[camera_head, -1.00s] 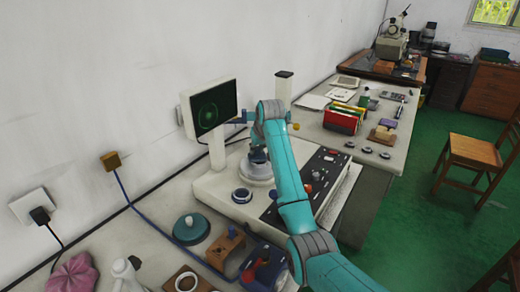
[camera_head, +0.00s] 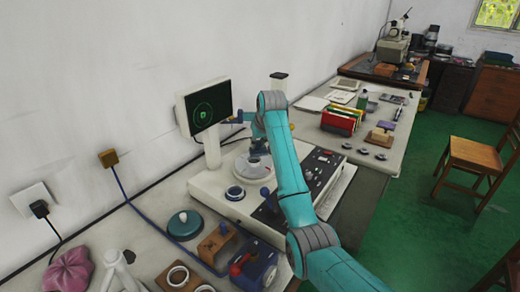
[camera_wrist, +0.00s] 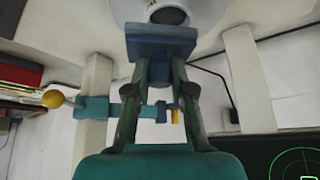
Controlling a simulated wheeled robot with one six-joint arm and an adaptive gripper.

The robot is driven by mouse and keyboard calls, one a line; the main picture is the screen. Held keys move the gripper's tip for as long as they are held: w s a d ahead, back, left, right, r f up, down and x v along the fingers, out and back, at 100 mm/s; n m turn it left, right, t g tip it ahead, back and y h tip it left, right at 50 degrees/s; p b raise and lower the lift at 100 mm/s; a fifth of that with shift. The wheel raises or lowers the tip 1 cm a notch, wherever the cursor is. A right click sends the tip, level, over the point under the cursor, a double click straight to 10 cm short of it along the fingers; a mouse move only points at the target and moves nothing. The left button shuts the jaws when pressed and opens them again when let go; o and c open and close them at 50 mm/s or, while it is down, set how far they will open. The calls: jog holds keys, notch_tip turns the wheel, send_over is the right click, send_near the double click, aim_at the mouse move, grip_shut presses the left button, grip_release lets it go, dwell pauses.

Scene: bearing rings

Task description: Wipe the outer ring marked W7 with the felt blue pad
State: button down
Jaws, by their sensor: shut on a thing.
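My gripper (camera_wrist: 160,68) is shut on a blue block-shaped pad (camera_wrist: 160,45), seen in the wrist view, which looks upside down. The pad is close to a pale round disc (camera_wrist: 118,10) with a dark round opening (camera_wrist: 167,14); I cannot tell whether they touch. In the head view my gripper (camera_head: 258,147) is mostly hidden behind my arm, above the disc (camera_head: 243,169) of the white machine. A dark-rimmed ring (camera_head: 235,193) sits on the machine base at the near left of the disc. No W7 mark is legible.
A control panel (camera_head: 325,165) is at the right. A teal round pot (camera_head: 186,223), wooden block (camera_head: 217,243) and more rings (camera_head: 178,276) lie in front.

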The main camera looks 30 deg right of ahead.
jog(key=shift+r, duration=2.3)
